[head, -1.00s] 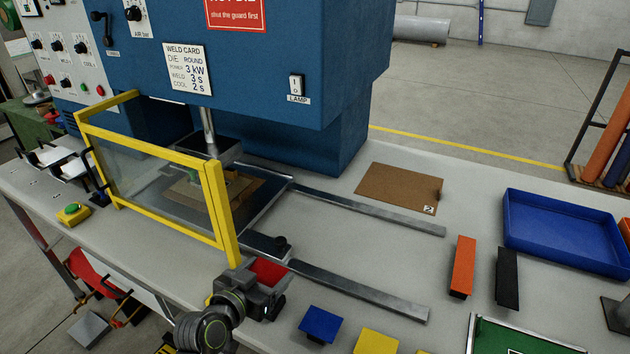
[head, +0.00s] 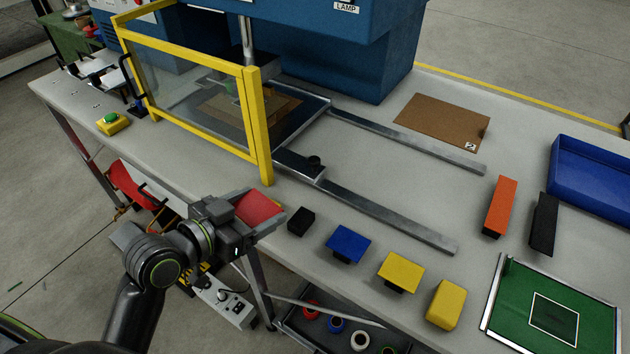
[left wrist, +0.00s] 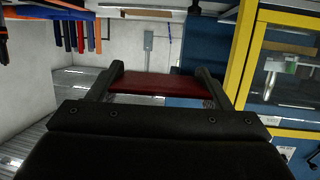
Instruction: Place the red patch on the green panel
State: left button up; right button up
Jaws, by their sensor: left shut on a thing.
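The red patch (head: 258,208) is held between the fingers of my left gripper (head: 252,212), over the table's front edge, left of a small black block. In the left wrist view the red patch (left wrist: 154,84) spans between the two fingers of the left gripper (left wrist: 160,88). The green panel (head: 508,318) lies at the front right of the table, with a white square outline around a darker green area on it. The left gripper is well to the left of the panel. My right gripper is not in view.
A black block (head: 301,221), a blue patch (head: 349,242), a yellow patch (head: 401,271) and a yellow block (head: 446,303) line the front edge between gripper and panel. The yellow guard frame (head: 258,130) stands behind the gripper. Metal rails (head: 390,217) lie on the table.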

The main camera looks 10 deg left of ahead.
pick_arm(q)
jog(key=w+d+f+n+y+p, duration=0.1)
jog(key=w+f+p, duration=0.1)
jog(key=w, duration=0.4)
jog(key=p, duration=0.1)
send_over(306, 212)
jog(key=s, duration=0.2)
notch_tip(306, 212, down, 2)
jog(key=shift+a+f+t+y, duration=0.2)
jog(key=shift+a+t+y, duration=0.1)
jog(key=shift+t, duration=0.1)
notch_tip(306, 212, down, 10)
jog(key=shift+r, duration=0.2)
